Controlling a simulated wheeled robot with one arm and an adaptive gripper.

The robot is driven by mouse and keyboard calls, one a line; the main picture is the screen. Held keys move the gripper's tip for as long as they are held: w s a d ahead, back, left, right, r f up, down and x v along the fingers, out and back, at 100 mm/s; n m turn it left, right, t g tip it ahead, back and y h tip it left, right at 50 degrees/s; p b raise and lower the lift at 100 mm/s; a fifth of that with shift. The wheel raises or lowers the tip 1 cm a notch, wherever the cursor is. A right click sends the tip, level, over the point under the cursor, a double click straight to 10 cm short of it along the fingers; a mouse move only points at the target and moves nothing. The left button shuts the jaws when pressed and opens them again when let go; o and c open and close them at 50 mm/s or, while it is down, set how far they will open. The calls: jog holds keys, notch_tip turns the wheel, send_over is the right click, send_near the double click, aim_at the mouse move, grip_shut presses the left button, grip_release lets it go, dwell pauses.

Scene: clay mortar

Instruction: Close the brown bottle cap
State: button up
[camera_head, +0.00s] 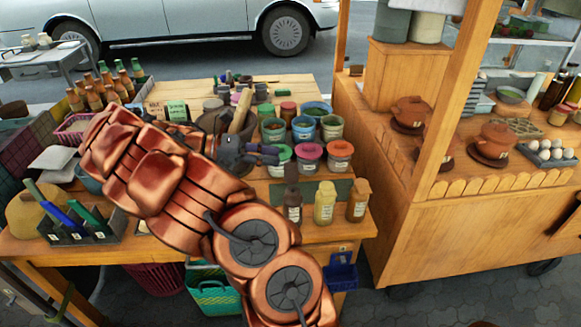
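Three small labelled bottles stand in a row near the table's front right. The right one is an orange-brown bottle (357,206), with a brown cap (361,186) at its top. The middle one is a yellow bottle (324,206). The left one is a dark brown bottle (292,207) with a tall dark top. I cannot tell whether any cap is open or shut. My gripper (274,155) is above the table, up and left of the bottles and apart from the orange-brown one. Its dark fingers are small and overlap the jars behind, so their opening is unclear.
A mortar with a pestle (240,112) is partly hidden behind my gripper. A wooden stall post (443,105) rises to the right. A pen tray (85,232) sits front left.

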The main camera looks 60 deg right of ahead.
aim_at(291, 164)
jog(key=w+d+f+n+g+h+b, duration=0.1)
jog(key=w+d+f+n+h, duration=0.3)
jog(key=f, duration=0.5)
jog(key=shift+n+y, duration=0.7)
jog(key=x, duration=0.2)
jog(key=p+x, duration=0.1)
jog(key=d+x, duration=0.1)
jog(key=x, duration=0.1)
jog(key=shift+w+d+r, duration=0.1)
jog(key=shift+d+r, duration=0.05)
jog(key=shift+r, duration=0.05)
jog(key=shift+s+d+f+p, duration=0.1)
jog(key=shift+s+d+p, duration=0.25)
jog(key=shift+s, duration=0.1)
jog(key=shift+c, duration=0.4)
grip_shut()
